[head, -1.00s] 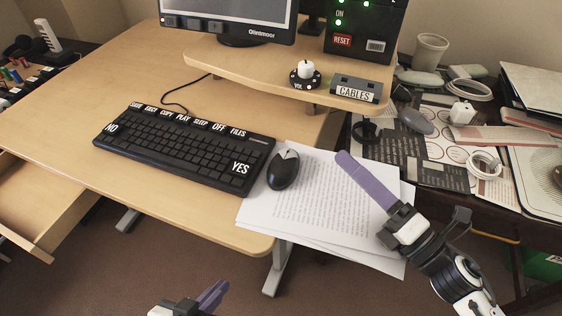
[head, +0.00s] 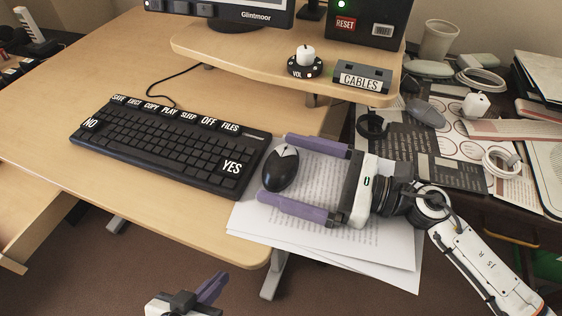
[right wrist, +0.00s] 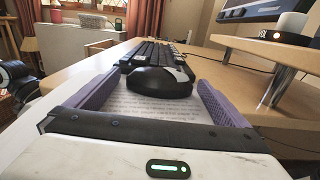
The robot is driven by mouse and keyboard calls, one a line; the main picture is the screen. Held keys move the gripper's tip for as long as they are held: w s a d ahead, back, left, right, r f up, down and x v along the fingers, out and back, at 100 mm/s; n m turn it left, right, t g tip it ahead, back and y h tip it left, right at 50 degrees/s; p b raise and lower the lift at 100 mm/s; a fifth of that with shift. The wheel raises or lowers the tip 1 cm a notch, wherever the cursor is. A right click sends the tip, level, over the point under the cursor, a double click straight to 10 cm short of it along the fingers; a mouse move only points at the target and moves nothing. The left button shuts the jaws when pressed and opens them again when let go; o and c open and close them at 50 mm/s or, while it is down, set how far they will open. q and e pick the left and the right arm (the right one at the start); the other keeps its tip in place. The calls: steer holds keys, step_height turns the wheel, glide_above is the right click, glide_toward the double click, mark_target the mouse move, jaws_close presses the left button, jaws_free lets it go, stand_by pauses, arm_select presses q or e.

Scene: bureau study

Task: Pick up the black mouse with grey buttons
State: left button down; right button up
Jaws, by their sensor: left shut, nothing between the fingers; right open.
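The black mouse with grey buttons (head: 281,170) lies on printed white paper (head: 325,231), just right of the keyboard. My right gripper (head: 285,172) is open, with one purple finger on the far side and one on the near side. The mouse is at the fingertips, roughly between them; I cannot tell whether either finger touches it. In the right wrist view the mouse (right wrist: 158,82) sits ahead, between the two finger tips. My left gripper (head: 215,284) is shut and empty at the bottom of the head view, in front of the desk edge.
A black keyboard (head: 165,150) lies left of the mouse. A raised shelf (head: 240,52) behind holds a monitor, a knob (head: 305,64) and a cables box (head: 363,78). A cluttered dark side table (head: 470,187) stands at right. The desk left of the keyboard is clear.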

steer(key=shift+x, duration=0.95)
steer(key=shift+c, duration=0.4)
